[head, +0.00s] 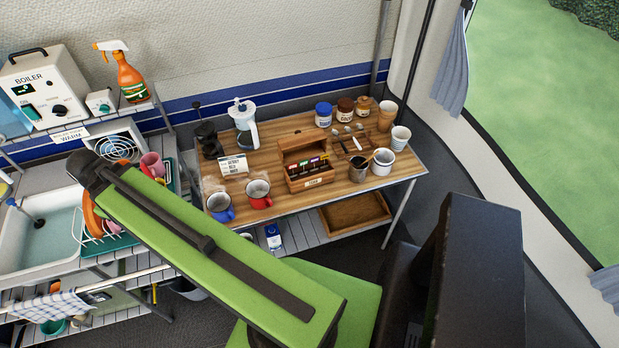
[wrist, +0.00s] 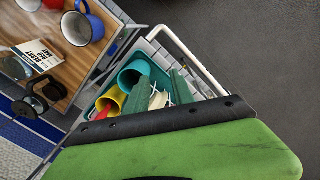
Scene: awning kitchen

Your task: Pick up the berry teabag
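A wooden tea box (head: 309,179) stands in the middle of the wooden table in the head view. Several small teabag tags in different colours show in its open front compartments, a pinkish one (head: 313,161) among them. Their print is too small to read, so I cannot tell which is berry. The tea box is not visible in the wrist view.
A blue mug (head: 220,208), red mug (head: 259,195) and printed card (head: 233,164) stand left of the box. A glass press (head: 244,125) and jars (head: 345,110) are behind; spoons, a dark cup and white mugs are right. A dish rack (wrist: 150,62) is beside the table.

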